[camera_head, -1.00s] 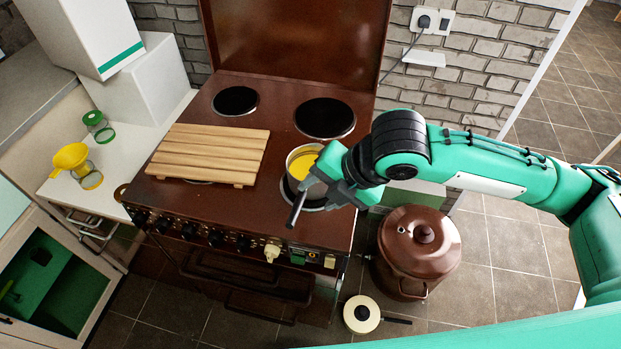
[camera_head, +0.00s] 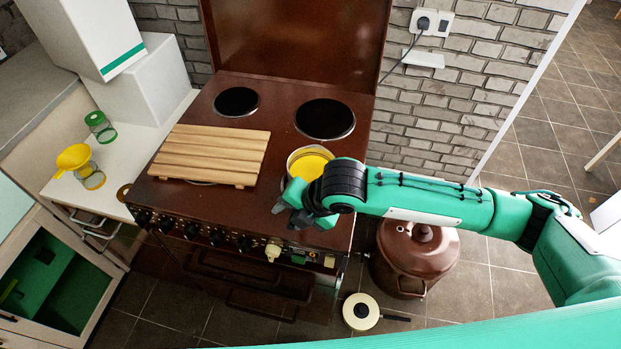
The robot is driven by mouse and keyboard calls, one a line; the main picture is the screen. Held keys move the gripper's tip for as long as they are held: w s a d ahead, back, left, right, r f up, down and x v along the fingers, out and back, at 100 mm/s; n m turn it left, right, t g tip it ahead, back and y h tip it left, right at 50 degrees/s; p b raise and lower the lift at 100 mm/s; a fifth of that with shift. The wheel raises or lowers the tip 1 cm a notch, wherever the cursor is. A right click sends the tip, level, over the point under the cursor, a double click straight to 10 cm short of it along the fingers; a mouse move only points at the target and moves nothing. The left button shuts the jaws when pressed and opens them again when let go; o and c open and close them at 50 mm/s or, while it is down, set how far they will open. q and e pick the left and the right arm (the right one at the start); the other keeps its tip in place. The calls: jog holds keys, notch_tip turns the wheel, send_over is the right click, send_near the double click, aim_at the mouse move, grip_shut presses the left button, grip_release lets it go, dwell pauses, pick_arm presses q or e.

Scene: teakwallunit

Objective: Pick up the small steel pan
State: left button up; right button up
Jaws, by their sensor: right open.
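The small steel pan (camera_head: 308,159) stands on the front right plate of the brown stove, with yellow contents inside. My right gripper (camera_head: 289,214) is open at the pan's near side, low over the stove's front edge. Its fingers point toward the lower left. The pan's dark handle and near rim are hidden behind the gripper and wrist. I cannot tell whether the handle lies between the fingers. My left gripper is not in view.
A slatted wooden board (camera_head: 208,155) covers the stove's left front. A brown lidded pot (camera_head: 412,262) and a small cream pan (camera_head: 361,312) stand on the floor at right. A yellow funnel (camera_head: 73,158) and jars sit on the left counter.

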grip_shut()
jog(key=shift+r, duration=0.1)
jog(key=shift+r, duration=0.1)
